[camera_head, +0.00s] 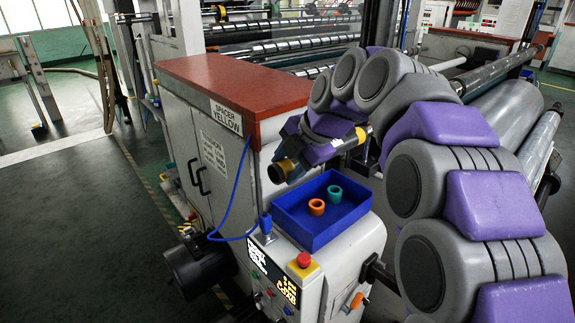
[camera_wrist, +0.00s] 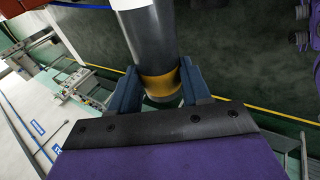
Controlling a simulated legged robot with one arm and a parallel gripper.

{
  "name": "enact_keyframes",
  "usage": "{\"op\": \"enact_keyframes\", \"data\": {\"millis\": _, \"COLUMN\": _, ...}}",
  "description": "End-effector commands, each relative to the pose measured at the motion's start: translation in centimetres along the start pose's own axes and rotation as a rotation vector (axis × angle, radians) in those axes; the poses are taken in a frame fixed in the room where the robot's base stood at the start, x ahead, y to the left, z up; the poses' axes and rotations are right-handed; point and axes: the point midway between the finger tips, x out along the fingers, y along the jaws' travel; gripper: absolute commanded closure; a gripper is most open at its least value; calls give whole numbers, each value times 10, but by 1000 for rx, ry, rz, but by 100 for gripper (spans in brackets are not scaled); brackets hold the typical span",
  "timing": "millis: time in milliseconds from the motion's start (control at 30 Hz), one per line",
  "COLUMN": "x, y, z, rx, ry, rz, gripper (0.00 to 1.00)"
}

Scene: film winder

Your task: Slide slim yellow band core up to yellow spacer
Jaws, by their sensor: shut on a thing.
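My gripper (camera_wrist: 160,88) is shut on the yellow band core (camera_wrist: 160,84); one blue finger lies on each side of the yellow band. A dark grey cylinder runs up from the band in the wrist view, with a pale part at the top edge. I cannot tell where core and shaft divide. In the head view the yellow band (camera_head: 282,171) shows at the left end of my gripper (camera_head: 292,150), above the blue tray. Another yellow piece (camera_head: 361,135) shows at the right; I cannot tell if it is the spacer. My wrist hides the part between.
A blue tray (camera_head: 285,228) below holds an orange ring (camera_head: 316,207) and a teal ring (camera_head: 334,194). A red-topped cabinet (camera_head: 222,80) stands behind left with a "SPACER YELLOW" sign (camera_head: 226,117). A red button (camera_head: 303,259) is in front. Rollers (camera_head: 290,47) lie behind.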

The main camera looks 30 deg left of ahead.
Motion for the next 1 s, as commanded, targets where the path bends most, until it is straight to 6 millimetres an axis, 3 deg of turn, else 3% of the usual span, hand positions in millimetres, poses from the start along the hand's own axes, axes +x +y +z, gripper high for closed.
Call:
{"op": "enact_keyframes", "data": {"millis": 467, "x": 1, "y": 0, "z": 1, "rx": -5, "ry": -2, "rz": 1, "gripper": 89}}
{"op": "enact_keyframes", "data": {"millis": 1000, "x": -1, "y": 0, "z": 17, "rx": -6, "ry": -1, "rz": -1, "gripper": 89}}
